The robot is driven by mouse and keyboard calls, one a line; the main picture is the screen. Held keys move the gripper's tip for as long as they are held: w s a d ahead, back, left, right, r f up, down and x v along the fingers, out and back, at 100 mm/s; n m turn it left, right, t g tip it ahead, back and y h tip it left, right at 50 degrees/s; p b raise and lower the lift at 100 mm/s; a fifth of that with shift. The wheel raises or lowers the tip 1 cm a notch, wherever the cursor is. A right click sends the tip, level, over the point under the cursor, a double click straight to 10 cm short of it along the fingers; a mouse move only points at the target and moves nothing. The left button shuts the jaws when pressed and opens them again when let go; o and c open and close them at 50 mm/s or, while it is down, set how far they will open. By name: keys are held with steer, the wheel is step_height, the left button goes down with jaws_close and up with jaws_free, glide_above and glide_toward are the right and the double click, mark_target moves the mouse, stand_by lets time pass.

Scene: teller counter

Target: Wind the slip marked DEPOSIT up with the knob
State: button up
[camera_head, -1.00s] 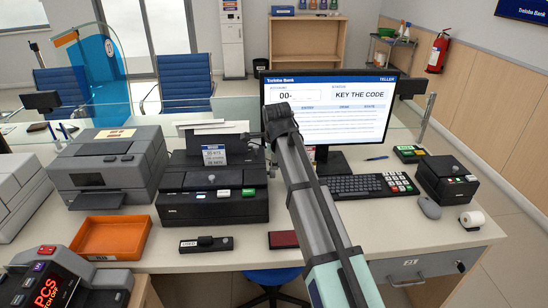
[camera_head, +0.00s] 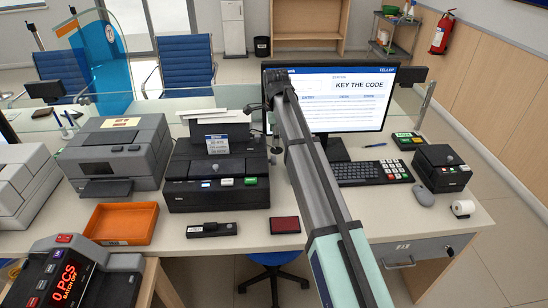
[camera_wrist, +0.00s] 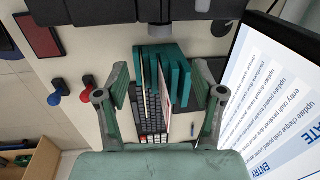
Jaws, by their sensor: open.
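A black printer (camera_head: 216,190) stands on the counter, with a printed white slip (camera_head: 218,145) upright at its top. The slip's print is too small to read as DEPOSIT. In the wrist view a dark stub (camera_wrist: 158,12) projects from the printer's side; I cannot tell whether it is the knob. My gripper (camera_wrist: 162,98) is open, its two teal fingers apart. Teal upright holders (camera_wrist: 180,75) with thin white slips (camera_wrist: 165,92) between them show between the fingers. Nothing is clearly held. In the head view my arm hides the gripper and these holders.
The monitor (camera_head: 345,95) reads "KEY THE CODE"; in the wrist view it is close on the right. The keyboard (camera_head: 372,172) lies in front of it. A red pad (camera_head: 285,225), an orange tray (camera_head: 122,223) and a blue-handled stamp (camera_wrist: 56,88) are nearby.

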mark_target(274, 157)
steer(key=f+p, duration=0.1)
steer(key=f, duration=0.3)
steer(key=w+f, duration=0.1)
steer(key=f, duration=0.3)
steer(key=w+f+p, duration=0.1)
steer(key=f, duration=0.4)
steer(key=shift+a+f+p, duration=0.1)
steer(key=shift+a+p, duration=0.1)
steer(key=shift+p, duration=0.1)
steer(key=c, duration=1.1)
